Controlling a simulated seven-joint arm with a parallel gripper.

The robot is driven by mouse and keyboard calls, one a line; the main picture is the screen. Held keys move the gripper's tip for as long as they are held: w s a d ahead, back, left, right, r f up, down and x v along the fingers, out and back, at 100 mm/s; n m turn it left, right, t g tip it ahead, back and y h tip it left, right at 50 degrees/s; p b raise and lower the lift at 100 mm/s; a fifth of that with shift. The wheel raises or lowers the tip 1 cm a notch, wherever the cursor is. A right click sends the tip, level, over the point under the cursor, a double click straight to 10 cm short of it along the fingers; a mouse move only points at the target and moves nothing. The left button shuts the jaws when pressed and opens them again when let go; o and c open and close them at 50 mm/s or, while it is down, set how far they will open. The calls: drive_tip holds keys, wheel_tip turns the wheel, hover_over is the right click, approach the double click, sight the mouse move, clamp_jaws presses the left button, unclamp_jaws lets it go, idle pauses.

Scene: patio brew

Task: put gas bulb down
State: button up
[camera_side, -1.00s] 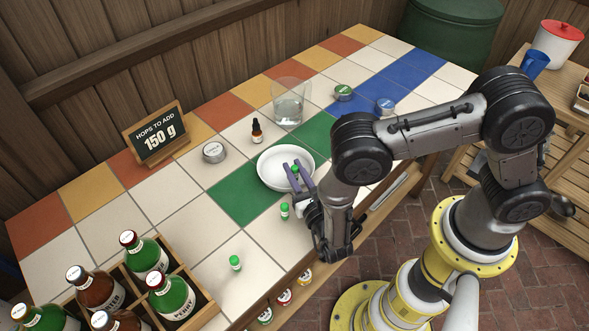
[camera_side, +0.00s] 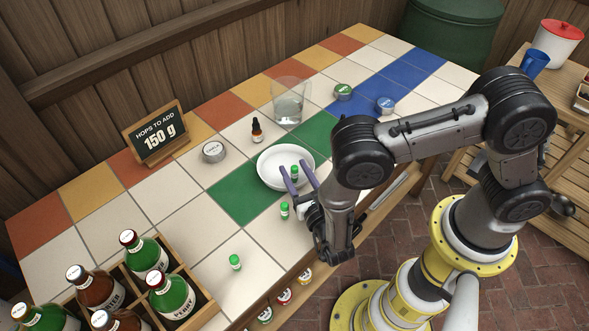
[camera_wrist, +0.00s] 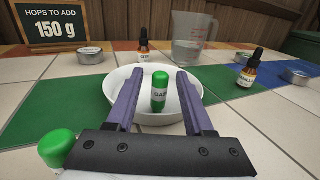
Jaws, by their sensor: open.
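The gas bulb, a small green-capped vial with a white label (camera_wrist: 159,92), stands upright in the white bowl (camera_wrist: 114,78). In the side view the vial (camera_side: 294,172) shows at the bowl's (camera_side: 268,168) right part. My gripper (camera_wrist: 158,82) is open, its two purple fingers on either side of the vial with a gap to each. In the side view the gripper (camera_side: 293,172) reaches over the bowl's near rim. The vial's base seems to rest on the bowl's floor.
Two more green-capped vials stand on the tiles, one near the gripper (camera_side: 284,210) and one nearer the front (camera_side: 235,262). A dropper bottle (camera_side: 257,131), a glass beaker (camera_side: 289,102) and a tin (camera_side: 213,152) stand behind. A bottle crate (camera_side: 192,272) is at front left.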

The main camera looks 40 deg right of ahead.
drive_tip(key=v, duration=0.6)
drive_tip(key=shift+s+a, duration=0.1)
drive_tip(key=shift+s, duration=0.2)
drive_tip(key=s+d+r+m+g+h, duration=0.2)
drive_tip(key=d+r+m+g, duration=0.5)
drive_tip(key=r+m, duration=0.2)
drive_tip(key=s+d+r+m+g+h, duration=0.2)
drive_tip(key=d+r+m+g+h, duration=0.1)
drive_tip(key=d+r+m+g, duration=0.55)
drive_tip(key=s+a+r+m+t+y, duration=0.2)
drive_tip(key=s+r+m+t+y, duration=0.2)
drive_tip(key=s+r+m+y, duration=0.6)
drive_tip(key=s+m+y, duration=0.1)
drive_tip(key=s+m, duration=0.1)
drive_tip(key=m, duration=0.2)
drive_tip(key=shift+s+a+r+y, duration=0.25)
drive_tip(key=shift+a+r+y, duration=0.1)
drive_tip(key=shift+y, duration=0.05)
drive_tip(key=shift+t, duration=0.25)
drive_tip(key=shift+o, duration=0.5)
